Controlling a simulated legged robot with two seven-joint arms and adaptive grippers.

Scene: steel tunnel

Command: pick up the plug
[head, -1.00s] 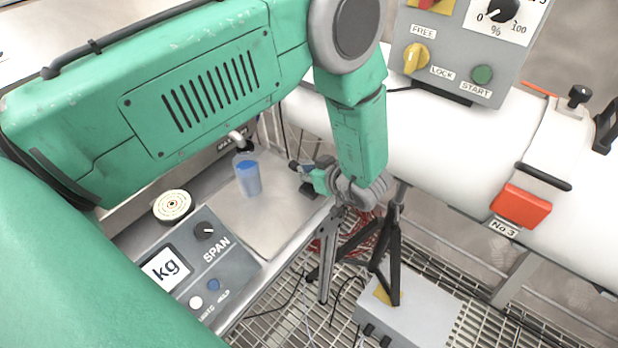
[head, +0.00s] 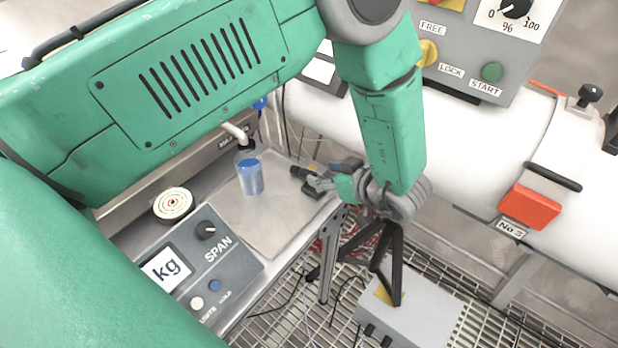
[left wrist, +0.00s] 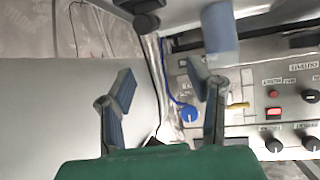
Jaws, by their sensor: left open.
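A stubby black piece that looks like the plug (head: 311,189) lies at the right corner of the steel plate, partly covered by my gripper in the head view. A dark stubby piece, probably the same plug (left wrist: 147,21), shows at the top of the left wrist view. My left gripper (head: 330,180) is just right of the plug, its fingers toward it. In the left wrist view the two fingers (left wrist: 168,88) stand wide apart with nothing between them. I cannot tell whether a finger touches the plug. My right gripper is not in view.
A blue-filled cup (head: 250,176) stands on the steel plate (head: 265,222), left of the plug. A grey SPAN panel (head: 215,258) is in front. A white pipe (head: 470,140) runs behind to the right. Black tripod legs (head: 392,265) and a grey box (head: 425,315) are below.

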